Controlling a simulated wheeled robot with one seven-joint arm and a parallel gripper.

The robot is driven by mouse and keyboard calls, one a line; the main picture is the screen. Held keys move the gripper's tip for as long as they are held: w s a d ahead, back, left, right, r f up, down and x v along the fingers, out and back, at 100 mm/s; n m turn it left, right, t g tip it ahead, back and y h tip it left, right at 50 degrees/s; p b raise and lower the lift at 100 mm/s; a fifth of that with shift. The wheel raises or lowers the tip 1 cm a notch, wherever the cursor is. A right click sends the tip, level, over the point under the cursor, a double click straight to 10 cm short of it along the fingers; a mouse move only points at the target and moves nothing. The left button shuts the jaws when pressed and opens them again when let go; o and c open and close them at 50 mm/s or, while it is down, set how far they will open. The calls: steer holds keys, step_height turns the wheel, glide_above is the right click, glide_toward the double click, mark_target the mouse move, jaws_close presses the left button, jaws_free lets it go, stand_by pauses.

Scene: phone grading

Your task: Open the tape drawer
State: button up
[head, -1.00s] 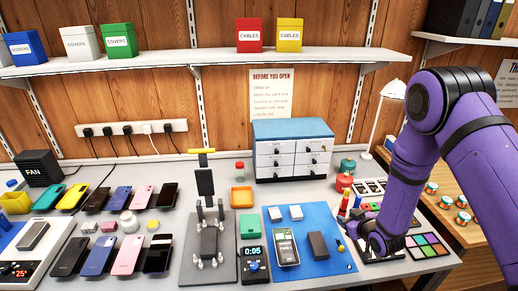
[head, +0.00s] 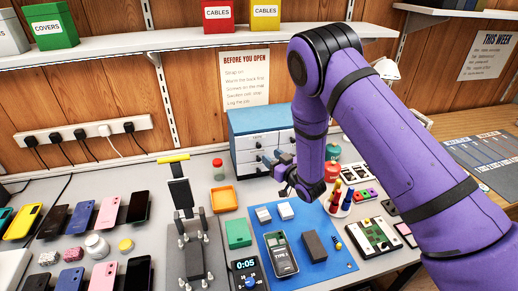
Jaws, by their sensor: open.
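The small drawer cabinet (head: 240,122) stands at the back of the bench under the notice, with a blue top and white drawer fronts. In the earlier head picture one upper left drawer label seems to read "TAPE"; now the labels are too small to read surely. My gripper (head: 278,172) is in front of the cabinet's lower right part, pointing left toward the drawer fronts. It is open, and I see nothing between its fingers. The drawers that show look closed.
A blue mat (head: 325,268) with an opened phone (head: 281,253) lies in front of the cabinet. An orange tray (head: 223,199) and a red-capped jar (head: 218,169) stand to its left. A press stand (head: 185,220) is further left. Red and green bottles stand right of my gripper.

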mark_target(260, 147)
steer(key=x, duration=0.6)
steer(key=shift+w, duration=0.3)
steer(key=shift+c, duration=0.4)
jaws_close()
